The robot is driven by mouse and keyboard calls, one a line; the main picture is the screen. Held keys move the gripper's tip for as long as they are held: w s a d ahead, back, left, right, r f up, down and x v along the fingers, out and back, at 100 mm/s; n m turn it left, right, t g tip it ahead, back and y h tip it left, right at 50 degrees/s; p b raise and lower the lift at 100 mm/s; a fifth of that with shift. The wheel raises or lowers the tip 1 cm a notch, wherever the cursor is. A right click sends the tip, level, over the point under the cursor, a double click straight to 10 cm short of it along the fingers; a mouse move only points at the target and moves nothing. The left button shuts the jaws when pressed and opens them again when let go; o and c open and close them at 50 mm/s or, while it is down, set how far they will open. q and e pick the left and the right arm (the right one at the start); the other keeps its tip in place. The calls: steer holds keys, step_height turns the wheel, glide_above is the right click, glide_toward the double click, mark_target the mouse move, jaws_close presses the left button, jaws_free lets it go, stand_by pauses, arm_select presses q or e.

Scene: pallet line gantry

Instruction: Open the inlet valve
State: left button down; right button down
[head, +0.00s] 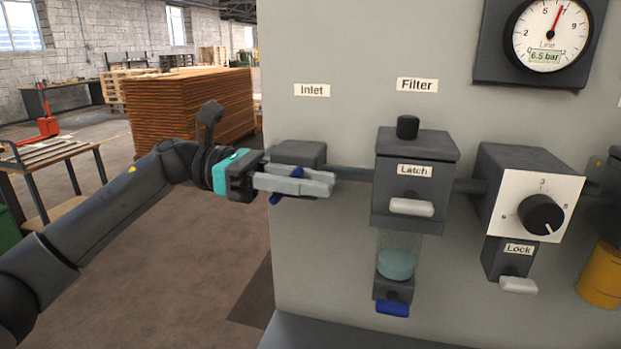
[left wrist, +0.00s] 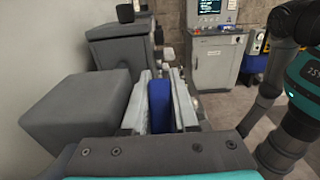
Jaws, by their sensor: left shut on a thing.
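The inlet valve (head: 299,152) is a dark grey block on the grey panel under the "Inlet" label (head: 312,90). Its blue handle (head: 275,198) is mostly hidden by my left gripper (head: 325,183) in the head view. In the left wrist view the blue handle (left wrist: 160,106) stands between the two grey fingers, which are shut on it. The valve block (left wrist: 75,108) is to the left of the fingers there. How far the handle is turned cannot be told. My right gripper is not in view.
Right of the valve, a pipe leads to the filter block (head: 415,165) with its white latch and glass bowl. A dial block (head: 530,200) with a lock is further right. A gauge (head: 548,35) reads 6.5 bar. Open floor (head: 180,260) lies left of the panel.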

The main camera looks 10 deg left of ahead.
arm_select(q)
steer(key=f+y+p, duration=0.1)
steer(key=y+p, duration=0.1)
steer(key=y, duration=0.1)
steer(key=f+y+p, duration=0.1)
steer(key=y+p, duration=0.1)
steer(key=y, duration=0.1)
steer(key=f+y+p, duration=0.1)
steer(key=y+p, duration=0.2)
steer(key=y, duration=0.1)
steer(key=shift+a, duration=0.25)
stand_by(0.3)
steer(key=c, duration=0.7)
jaws_free()
steer(key=v, duration=0.7)
steer(key=p+v, duration=0.1)
steer(key=v, duration=0.7)
steer(key=shift+s+d+r, duration=0.1)
steer(key=shift+s+r, duration=0.1)
steer(key=shift+r, duration=0.05)
